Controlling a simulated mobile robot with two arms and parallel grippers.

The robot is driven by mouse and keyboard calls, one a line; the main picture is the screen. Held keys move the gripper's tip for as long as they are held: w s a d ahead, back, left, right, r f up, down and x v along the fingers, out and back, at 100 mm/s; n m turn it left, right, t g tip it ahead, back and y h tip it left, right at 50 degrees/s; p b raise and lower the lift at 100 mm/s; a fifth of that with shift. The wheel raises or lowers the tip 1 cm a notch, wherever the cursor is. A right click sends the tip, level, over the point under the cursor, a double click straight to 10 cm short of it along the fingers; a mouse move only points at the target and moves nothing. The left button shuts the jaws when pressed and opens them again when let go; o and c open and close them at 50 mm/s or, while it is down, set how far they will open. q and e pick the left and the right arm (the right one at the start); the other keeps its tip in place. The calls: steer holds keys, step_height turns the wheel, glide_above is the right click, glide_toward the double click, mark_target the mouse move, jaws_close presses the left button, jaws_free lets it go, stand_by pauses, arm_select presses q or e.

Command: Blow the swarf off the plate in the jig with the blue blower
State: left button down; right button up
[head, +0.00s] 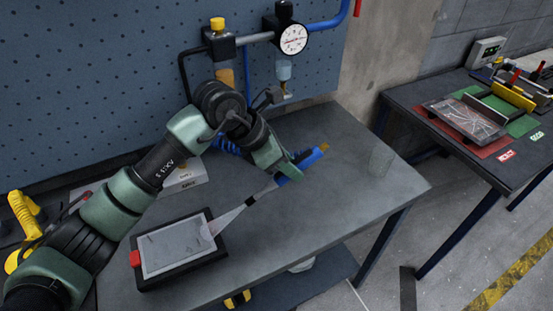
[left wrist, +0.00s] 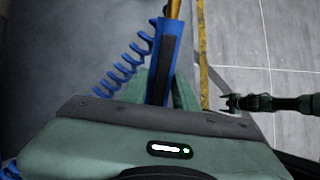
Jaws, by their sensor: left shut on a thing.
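The blue blower (head: 301,164) is gripped in my left gripper (head: 288,172), above the grey bench. Its nozzle points down and left, and a pale cone of air (head: 230,215) spreads from it onto the right end of the plate. The plate (head: 172,247) is light grey and lies flat in the dark jig (head: 190,266), which has a red part at its left. A few small dark marks show on the plate; I cannot tell how much swarf is there. In the left wrist view the blue blower (left wrist: 163,60) stands between the fingers. My right gripper (left wrist: 232,102) shows small at the right.
A blue coiled hose (left wrist: 125,70) hangs beside the blower. A clear cup (head: 381,160) stands at the bench's right. A gauge (head: 293,39) and piping are at the back. A second table (head: 410,105) at the right holds trays on red and green mats.

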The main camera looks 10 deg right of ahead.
mark_target(278, 173)
arm_select(q)
steer(key=shift+s+a, duration=0.35)
steer(key=shift+a, duration=0.5)
steer(key=shift+w+f, duration=0.25)
steer(key=shift+w+a+f, duration=0.1)
steer(key=shift+a, duration=0.1)
steer(key=shift+a+f, duration=0.2)
steer(key=shift+a, duration=0.3)
steer(key=shift+s+a+f+p, duration=0.6)
steer(key=shift+s+a+f, duration=0.25)
steer(key=shift+a, duration=0.25)
arm_select(e)
steer(key=shift+s+a+r, duration=0.35)
steer(key=shift+s+a, duration=0.15)
steer(key=shift+s, duration=0.15)
steer(key=shift+s+a+r, duration=0.3)
steer(key=shift+s+a, duration=0.2)
steer(key=shift+s, duration=0.15)
arm_select(q)
steer(key=shift+w, duration=0.15)
